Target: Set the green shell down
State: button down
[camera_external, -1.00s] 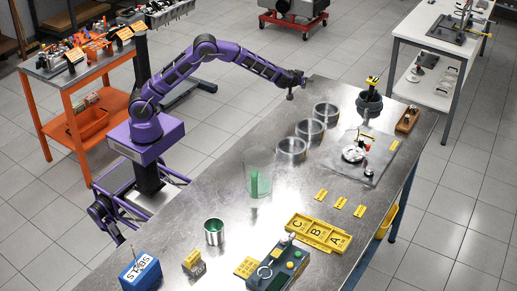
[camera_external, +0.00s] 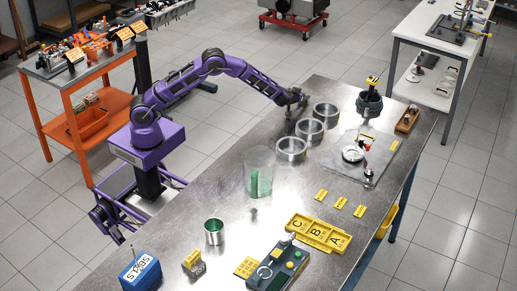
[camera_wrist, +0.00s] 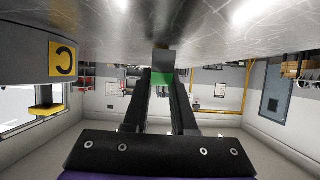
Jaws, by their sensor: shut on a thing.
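My gripper (camera_external: 291,122) is low over the metal bench, near its back edge and just left of the farthest metal ring. In the wrist view its two dark fingers (camera_wrist: 161,76) are shut on a small green piece (camera_wrist: 161,79), the green shell, with a grey block face showing just beyond it. The bench surface fills the top of that view, close to the fingertips. I cannot tell whether the shell touches the bench. The shell is too small and hidden to make out in the external view.
Three metal rings (camera_external: 291,149) stand in a row beside my gripper; one with a yellow C label (camera_wrist: 63,59) shows in the wrist view. A clear beaker (camera_external: 259,172) holds a green thing. A tin (camera_external: 214,231), a yellow C-B-A tray (camera_external: 318,234) and a grey plate (camera_external: 372,175) are farther off.

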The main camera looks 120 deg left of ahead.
jog(key=shift+f, duration=0.1)
jog(key=c, duration=0.7)
grip_release()
jog(key=shift+r, duration=0.2)
jog(key=p+v, duration=0.1)
jog(key=v, duration=1.1)
jog(key=shift+f, duration=0.1)
